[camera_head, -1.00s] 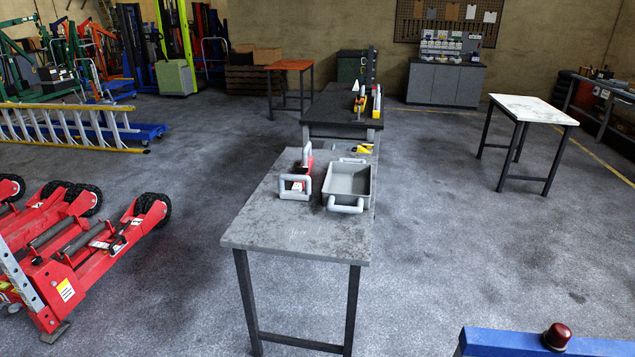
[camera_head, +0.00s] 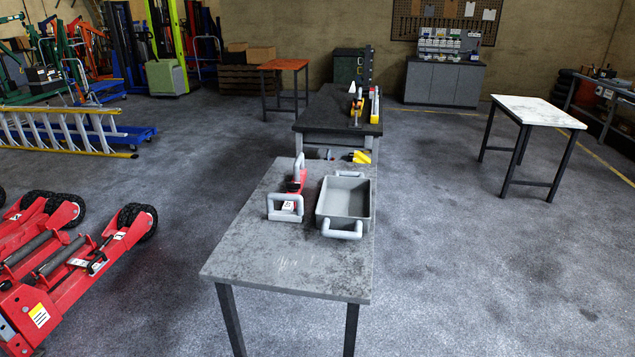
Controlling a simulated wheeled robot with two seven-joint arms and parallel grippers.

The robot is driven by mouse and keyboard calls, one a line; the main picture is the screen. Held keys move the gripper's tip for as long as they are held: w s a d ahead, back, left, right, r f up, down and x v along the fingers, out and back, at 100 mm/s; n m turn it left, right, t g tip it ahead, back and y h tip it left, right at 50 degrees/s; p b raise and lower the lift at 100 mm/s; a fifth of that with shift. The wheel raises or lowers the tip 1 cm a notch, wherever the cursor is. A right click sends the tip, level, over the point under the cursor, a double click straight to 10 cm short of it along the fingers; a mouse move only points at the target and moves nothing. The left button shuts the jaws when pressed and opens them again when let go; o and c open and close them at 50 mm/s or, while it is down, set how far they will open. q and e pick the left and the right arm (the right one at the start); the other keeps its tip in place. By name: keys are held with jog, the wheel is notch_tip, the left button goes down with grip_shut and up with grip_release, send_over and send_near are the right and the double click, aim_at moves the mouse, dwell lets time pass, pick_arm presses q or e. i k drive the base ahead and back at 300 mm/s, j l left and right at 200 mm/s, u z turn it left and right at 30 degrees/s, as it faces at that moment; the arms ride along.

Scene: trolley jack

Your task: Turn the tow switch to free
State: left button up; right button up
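A red trolley jack (camera_head: 75,262) with black wheels stands on the floor at the left edge, partly cut off by the frame. Another red jack shows behind it. A yellow and white label (camera_head: 39,315) is on the near jack's end. I cannot make out a tow switch on anything in view. Neither of my grippers shows in the head view.
A grey table (camera_head: 255,255) stands ahead, bearing a grey tray (camera_head: 345,200) and a red tool with grey handles (camera_head: 287,205). A dark bench (camera_head: 335,110) is behind it. A white-topped table (camera_head: 540,110) stands right. A yellow ladder (camera_head: 60,125) lies left.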

aim_at(292, 188)
jog(key=i+j+z, duration=0.1)
jog(key=j+z, duration=0.9)
jog(key=j, duration=0.2)
